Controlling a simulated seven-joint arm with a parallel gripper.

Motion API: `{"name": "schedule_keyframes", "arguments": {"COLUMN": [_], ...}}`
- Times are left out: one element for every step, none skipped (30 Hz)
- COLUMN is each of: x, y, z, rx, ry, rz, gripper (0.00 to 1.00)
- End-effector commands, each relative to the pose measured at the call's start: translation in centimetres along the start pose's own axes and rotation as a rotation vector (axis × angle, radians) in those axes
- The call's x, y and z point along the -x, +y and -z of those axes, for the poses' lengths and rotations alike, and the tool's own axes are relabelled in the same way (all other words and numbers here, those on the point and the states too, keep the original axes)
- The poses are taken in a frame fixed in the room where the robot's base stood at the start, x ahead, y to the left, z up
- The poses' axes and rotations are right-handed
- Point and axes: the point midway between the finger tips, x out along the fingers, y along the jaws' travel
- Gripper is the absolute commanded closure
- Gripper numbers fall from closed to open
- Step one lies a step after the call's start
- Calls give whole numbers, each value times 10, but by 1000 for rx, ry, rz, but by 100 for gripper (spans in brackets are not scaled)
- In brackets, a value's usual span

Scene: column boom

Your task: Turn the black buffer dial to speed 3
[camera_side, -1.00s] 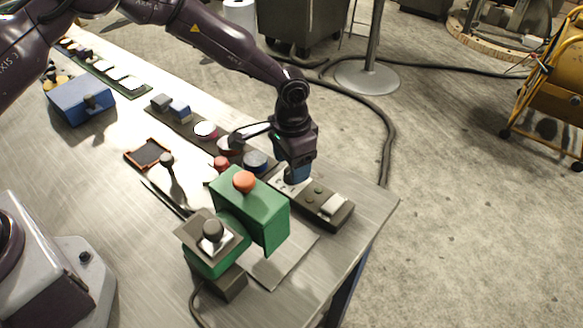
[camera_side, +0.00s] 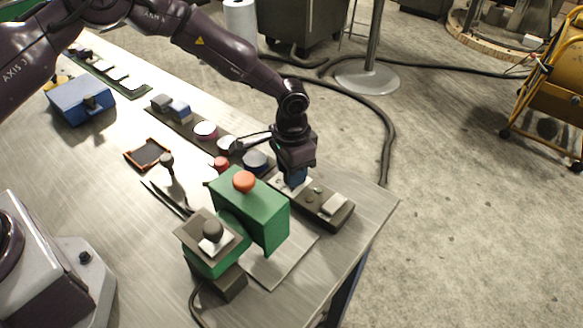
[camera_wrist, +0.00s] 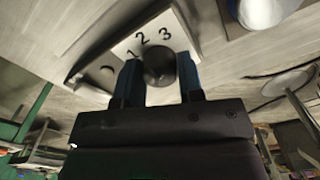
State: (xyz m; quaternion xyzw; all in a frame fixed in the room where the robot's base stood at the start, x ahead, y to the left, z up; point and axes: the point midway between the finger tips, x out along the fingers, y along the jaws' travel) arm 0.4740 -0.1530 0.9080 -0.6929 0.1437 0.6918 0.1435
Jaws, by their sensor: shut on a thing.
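The black buffer dial (camera_wrist: 160,66) is a round dark knob on a white plate (camera_wrist: 174,22) printed with 1, 2 and 3. My gripper (camera_wrist: 159,80) has its two blue fingers on either side of the dial, shut on it. The numbers arc above the dial in the wrist view, with 1 nearest the left finger and 3 at upper right. I cannot make out a pointer mark on the dial. In the side view my gripper (camera_side: 292,184) points down over the plate behind the green box, and the dial is hidden.
The green box with an orange button (camera_side: 262,212) stands close in front of my gripper. A dark control box with a pale switch (camera_side: 325,207) is just right of it. The table's right end is bare.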

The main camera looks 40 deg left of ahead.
Motion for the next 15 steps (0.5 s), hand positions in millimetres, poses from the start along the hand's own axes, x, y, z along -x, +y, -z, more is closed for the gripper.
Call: {"name": "schedule_keyframes", "arguments": {"x": [0,0,0,0,0,0,0,0,0,0,0,0,0,0,0], "y": [0,0,0,0,0,0,0,0,0,0,0,0,0,0,0], "z": [0,0,0,0,0,0,0,0,0,0,0,0,0,0,0], "rx": [-11,-21,-36,-50,-65,-89,-108,-129,-159,-183,-208,-242,-268,-295,-330], "ry": [-1,-1,-1,-1,-2,-2,-2,-2,-2,-2,-2,-2,-2,-3,-3], "rz": [1,1,1,1,1,1,1,1,1,1,1,1,1,1,1], "gripper": [88,88,88,88,88,88,88,88,88,88,88,88,88,88,88]}}
